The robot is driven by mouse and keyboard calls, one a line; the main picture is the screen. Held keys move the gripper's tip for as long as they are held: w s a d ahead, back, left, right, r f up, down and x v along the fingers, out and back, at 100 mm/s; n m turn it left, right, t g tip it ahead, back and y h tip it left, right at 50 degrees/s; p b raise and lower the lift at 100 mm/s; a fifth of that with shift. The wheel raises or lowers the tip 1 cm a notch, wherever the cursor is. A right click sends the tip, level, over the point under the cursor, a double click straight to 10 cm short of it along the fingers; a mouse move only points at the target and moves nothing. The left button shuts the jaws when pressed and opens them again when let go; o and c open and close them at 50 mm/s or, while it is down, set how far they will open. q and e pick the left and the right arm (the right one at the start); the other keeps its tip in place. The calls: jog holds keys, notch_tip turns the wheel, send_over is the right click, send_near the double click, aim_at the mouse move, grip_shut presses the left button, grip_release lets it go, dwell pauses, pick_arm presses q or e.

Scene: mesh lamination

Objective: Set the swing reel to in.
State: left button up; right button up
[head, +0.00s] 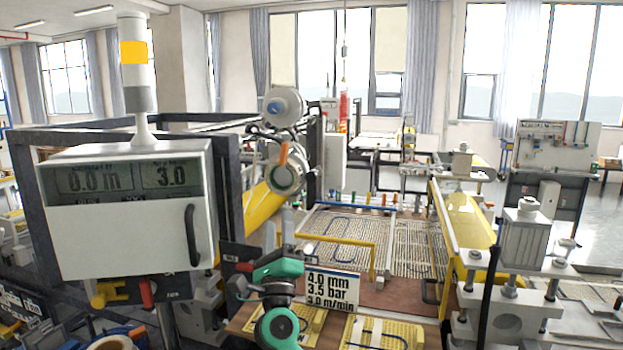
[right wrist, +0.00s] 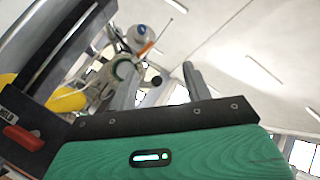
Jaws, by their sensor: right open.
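The reel assembly stands at the centre of the head view, with a white upper reel (head: 284,107) with a blue hub and a pale lower reel (head: 287,172) with a greenish rim. An orange handle (head: 283,152) sits between them. In the right wrist view the upper reel (right wrist: 140,36), lower reel (right wrist: 125,69) and orange handle (right wrist: 146,48) appear beyond the fingers. I cannot tell which reel swings or its setting. My right gripper (head: 279,228) is open and empty, below the lower reel in the picture and apart from it; its fingers also show in the right wrist view (right wrist: 163,72).
A white display box (head: 125,215) on a dark frame stands close at left, with a red lever (head: 146,292) below it. A sign (head: 332,288) stands near my right arm. A press unit (head: 520,245) stands at right.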

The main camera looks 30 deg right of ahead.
aim_at(311, 178)
jog(key=w+d+r+m+g+p, duration=0.2)
jog(key=w+d+m+g, duration=0.1)
jog(key=w+d+m, duration=0.1)
jog(key=w+d+r+m+g+p, duration=0.1)
jog(key=w+d+m+g+p, duration=0.1)
jog(key=w+d+m+g, duration=0.2)
jog(key=w+d+r+m+g+p, duration=0.2)
jog(key=w+d+m+g, duration=0.2)
jog(key=d+m, duration=0.4)
jog(key=shift+w+r+m+h, duration=0.3)
jog(key=shift+w+r+m, duration=0.05)
jog(key=shift+w+m, duration=0.15)
jog(key=shift+w+d+f, duration=0.15)
jog(key=shift+w+d, duration=0.35)
jog(key=shift+d, duration=0.05)
grip_shut()
